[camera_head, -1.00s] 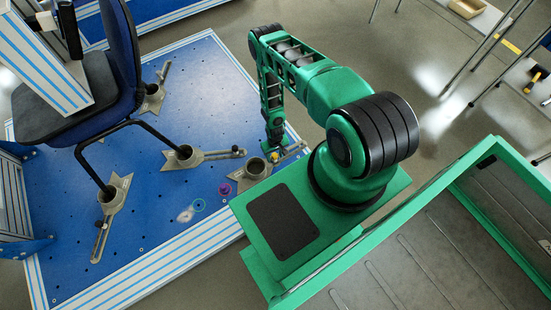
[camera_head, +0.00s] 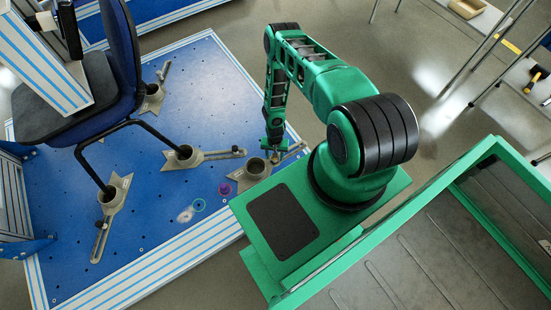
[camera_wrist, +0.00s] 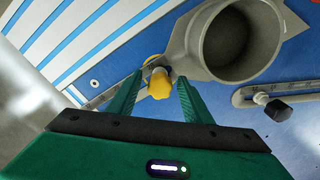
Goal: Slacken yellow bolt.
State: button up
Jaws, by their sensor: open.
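The yellow bolt (camera_wrist: 160,84) shows in the wrist view, between my two green fingers and beside a grey metal clamp. My gripper (camera_wrist: 157,82) is open, with one finger on each side of the bolt and a gap on both sides. A second yellow part partly shows just behind the bolt's head. The grey clamp (camera_wrist: 185,50) has a round, empty cup. In the head view, my gripper (camera_head: 275,154) is low over the clamp (camera_head: 243,178) near the edge of the blue platform; the yellow bolt cannot be made out there.
A dark bolt (camera_wrist: 278,110) sits on another grey slotted arm at the right of the wrist view. The blue platform (camera_head: 205,95) carries other clamps around the legs of a blue chair (camera_head: 122,55).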

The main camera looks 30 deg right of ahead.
jog(key=shift+c, duration=0.3)
jog(key=c, duration=0.6)
jog(key=shift+o, duration=0.2)
jog(key=shift+n, duration=0.8)
jog(key=shift+n, duration=0.4)
jog(key=o, duration=0.6)
